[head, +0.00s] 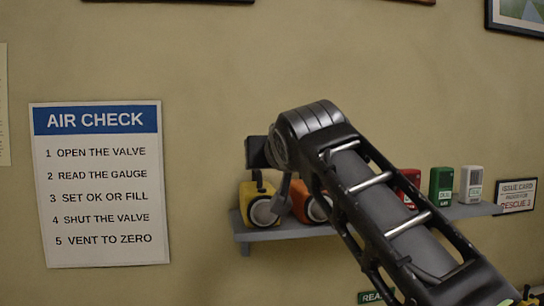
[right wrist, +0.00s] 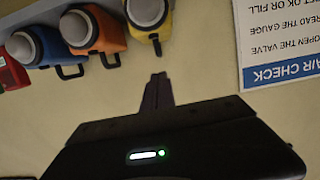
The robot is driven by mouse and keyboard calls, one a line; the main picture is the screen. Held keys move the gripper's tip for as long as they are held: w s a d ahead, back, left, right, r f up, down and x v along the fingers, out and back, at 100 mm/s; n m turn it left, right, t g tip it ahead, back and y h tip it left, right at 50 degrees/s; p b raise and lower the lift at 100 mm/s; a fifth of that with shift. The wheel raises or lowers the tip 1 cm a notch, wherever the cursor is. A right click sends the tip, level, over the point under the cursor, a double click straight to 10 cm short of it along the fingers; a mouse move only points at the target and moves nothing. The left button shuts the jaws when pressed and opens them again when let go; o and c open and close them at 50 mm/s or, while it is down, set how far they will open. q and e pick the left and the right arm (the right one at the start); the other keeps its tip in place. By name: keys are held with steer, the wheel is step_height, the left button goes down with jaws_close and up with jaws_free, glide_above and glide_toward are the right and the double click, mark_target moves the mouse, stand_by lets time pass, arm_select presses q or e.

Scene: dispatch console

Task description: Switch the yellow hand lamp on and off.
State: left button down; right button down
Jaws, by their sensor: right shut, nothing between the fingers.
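The yellow hand lamp (head: 246,196) stands on the wall shelf at its left end, its round pale lens facing out and a black handle on top. My right arm partly covers it in the head view. In the right wrist view, which is upside down, the yellow lamp (right wrist: 158,18) is at the top edge, with its handle toward my gripper. My right gripper (right wrist: 157,77) is shut and empty, its fingertips apart from the handle in the picture. How far they are in depth I cannot tell. My left gripper is not in view.
An orange lamp (head: 300,203) stands beside the yellow one; a blue lamp (right wrist: 36,42) and a red item (right wrist: 11,72) follow. Green (head: 441,184) and white (head: 471,184) boxes stand farther right on the shelf (head: 290,231). An AIR CHECK sign (head: 100,190) hangs left; bare wall lies between.

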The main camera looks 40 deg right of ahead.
mark_target(260, 182)
steer(key=p+x, duration=0.1)
steer(key=x, duration=0.4)
steer(key=shift+w+d+p, duration=0.15)
steer(key=shift+w+p, duration=0.15)
step_height(260, 182, down, 3)
steer(key=shift+w+r+b, duration=0.1)
steer(key=shift+r+b, duration=0.05)
steer(key=shift+b, duration=0.2)
steer(key=shift+f, duration=0.8)
